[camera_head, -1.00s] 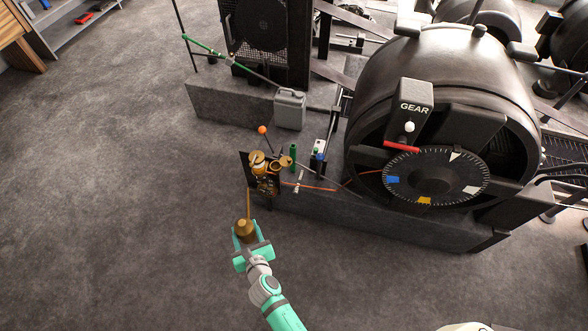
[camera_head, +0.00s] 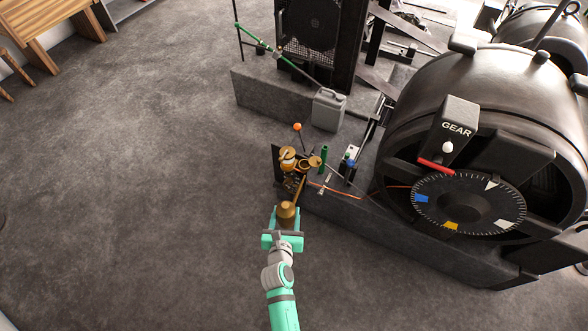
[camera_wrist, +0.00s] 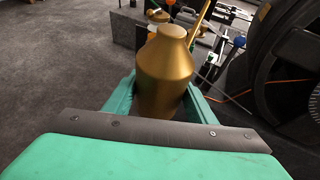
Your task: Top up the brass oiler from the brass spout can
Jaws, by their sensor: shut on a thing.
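The brass spout can (camera_head: 287,217) is held in my gripper (camera_head: 285,224), whose green fingers close around its body. In the wrist view the can (camera_wrist: 165,72) stands roughly upright between the fingers, with its thin spout rising at the upper right. The brass oiler (camera_head: 289,163) is on a dark stand just beyond the can, with round brass tops and an amber part. A small open brass cup (camera_head: 314,162) is at its right. The spout points up toward the oiler; I cannot tell whether its tip is over an opening.
Beyond is a grey jerrycan (camera_head: 328,109). The large dynamo (camera_head: 480,110) with its dial fills the right. The floor at left is clear.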

